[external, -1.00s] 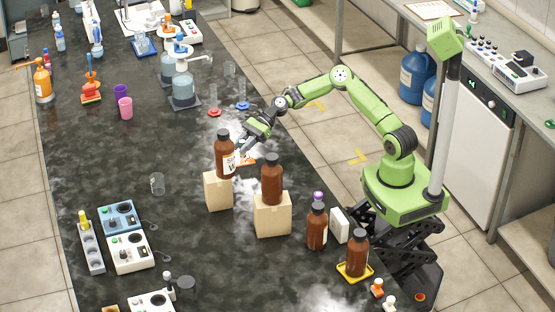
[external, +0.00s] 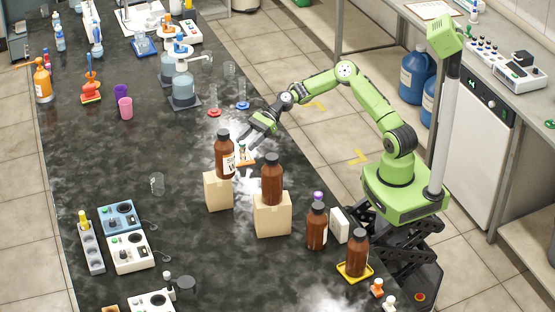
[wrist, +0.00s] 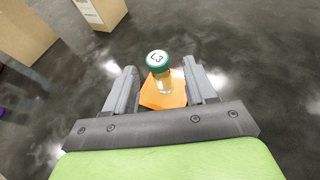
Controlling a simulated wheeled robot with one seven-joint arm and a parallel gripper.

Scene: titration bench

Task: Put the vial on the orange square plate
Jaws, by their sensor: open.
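The vial is a small, clear, amber-tinted bottle with a green-rimmed white cap marked "L3" (wrist: 158,60). In the wrist view it appears upright on the orange square plate (wrist: 152,97), between the two spread fingers of my gripper (wrist: 166,88). A gap shows on each side of the vial. In the external view my gripper (external: 247,139) is open just above the vial (external: 242,152), behind the brown bottle on the left box. The plate is mostly hidden there by the bottles and boxes.
Brown bottles (external: 224,157) and (external: 271,180) stand on cardboard boxes (external: 217,193) close in front of the vial. More brown bottles (external: 317,228) stand nearer my base. Small red and blue stands (external: 214,113) are behind. The bench left of the boxes is largely clear.

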